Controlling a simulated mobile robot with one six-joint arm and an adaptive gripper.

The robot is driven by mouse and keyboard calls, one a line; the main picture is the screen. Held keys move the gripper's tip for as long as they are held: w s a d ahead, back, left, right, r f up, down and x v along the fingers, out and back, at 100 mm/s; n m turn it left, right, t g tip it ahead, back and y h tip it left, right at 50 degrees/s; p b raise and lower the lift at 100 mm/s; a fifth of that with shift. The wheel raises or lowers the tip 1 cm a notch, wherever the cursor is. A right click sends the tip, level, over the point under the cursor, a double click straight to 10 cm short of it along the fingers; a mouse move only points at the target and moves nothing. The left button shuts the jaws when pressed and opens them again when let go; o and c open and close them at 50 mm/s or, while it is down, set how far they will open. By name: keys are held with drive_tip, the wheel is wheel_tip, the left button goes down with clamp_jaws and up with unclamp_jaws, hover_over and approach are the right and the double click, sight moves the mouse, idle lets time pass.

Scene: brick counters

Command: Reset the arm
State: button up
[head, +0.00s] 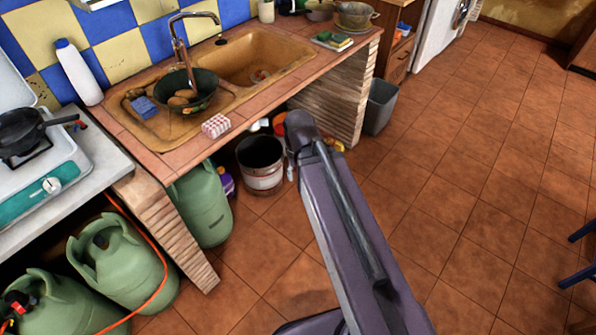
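My arm reaches up from the bottom of the head view, with a grey-purple link in front of the sink counter and the tiled floor. The link's upper end is near the counter's front edge. My gripper does not show in this view, so I cannot see whether it holds anything.
A brick counter (118,127) with a brown sink (285,58) stands ahead. A dark bowl (205,97), a red-and-white sponge (216,125) and a white bottle (79,73) are on it. A bucket (262,178) and green gas cylinders (120,262) stand below. The floor at right is mostly clear.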

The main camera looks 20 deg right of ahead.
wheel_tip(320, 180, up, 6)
drive_tip(key=p, duration=0.6)
idle(1.1)
